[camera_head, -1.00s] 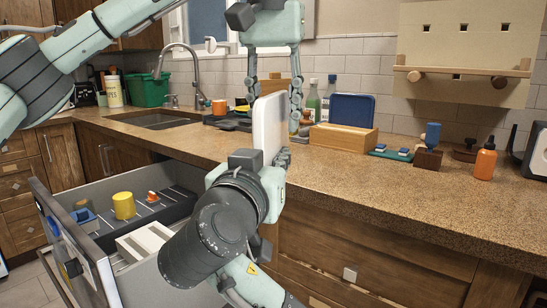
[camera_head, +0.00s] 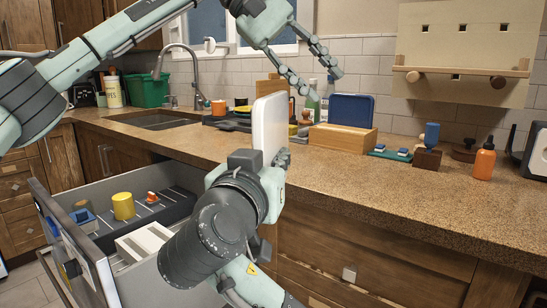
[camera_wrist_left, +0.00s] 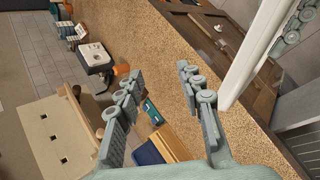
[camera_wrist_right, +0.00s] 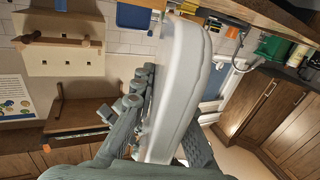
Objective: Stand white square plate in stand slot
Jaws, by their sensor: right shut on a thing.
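The white square plate (camera_head: 268,124) is upright, seen nearly edge-on, above the counter's front edge. My right gripper (camera_head: 280,160) is shut on its lower part; the plate also fills the middle of the right wrist view (camera_wrist_right: 185,90). My left gripper (camera_head: 322,82) is open and empty, up and to the right of the plate. In the left wrist view its fingers (camera_wrist_left: 160,92) are apart, with the plate (camera_wrist_left: 255,52) beside them, at the right. A light wooden stand (camera_head: 343,140) sits on the counter with a dark blue panel (camera_head: 352,109) upright at its back. Its slots cannot be made out.
The open drawer (camera_head: 88,230) at lower left holds a yellow cup (camera_head: 123,205). Bottles (camera_head: 313,103) stand left of the stand; a green mat (camera_head: 390,153) and an orange bottle (camera_head: 485,160) are to its right. The counter's front (camera_head: 400,195) is clear.

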